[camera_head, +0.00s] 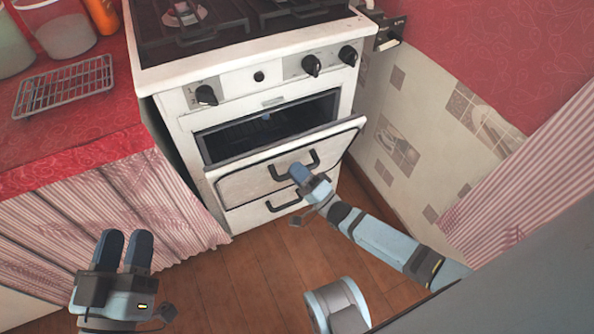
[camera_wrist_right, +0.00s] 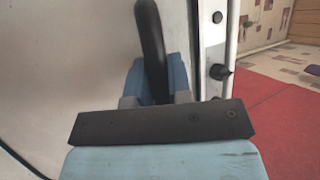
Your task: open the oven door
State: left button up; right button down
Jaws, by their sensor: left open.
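The white stove's oven door (camera_head: 240,185) is partly open. Its top edge leans out from the stove, and the dark oven cavity (camera_head: 270,130) shows behind it. My right gripper (camera_head: 299,173) is at the black door handle (camera_head: 312,160). In the right wrist view the handle (camera_wrist_right: 151,45) passes between the blue fingers (camera_wrist_right: 155,85), which are closed around it. My left gripper (camera_head: 124,250) is open and empty, low at the left, away from the stove.
A lower drawer with a black handle (camera_head: 284,203) is under the door. A red counter (camera_head: 70,125) with a wire rack (camera_head: 64,86) stands left of the stove. A tiled wall (camera_head: 415,130) is close on the right. Wooden floor (camera_head: 250,265) lies clear in front.

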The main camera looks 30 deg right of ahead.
pick_arm(q)
notch_tip(320, 180, down, 9)
jog(key=w+m+g+b, duration=0.1)
jog(key=g+b, duration=0.2)
jog(key=b, duration=0.4)
jog(key=shift+d+m+b, duration=0.15)
jog(key=shift+m+b, duration=0.25)
pick_arm(e)
jog(key=s+f+n+t+y, duration=0.1)
jog(key=s+f+n+y, duration=0.1)
jog(key=s+f, duration=0.8)
jog(key=shift+s+t+y, duration=0.2)
jog(key=shift+t+y, duration=0.1)
jog(key=shift+y, duration=0.2)
jog(key=c, duration=1.1)
grip_release()
jog(key=shift+o, duration=0.2)
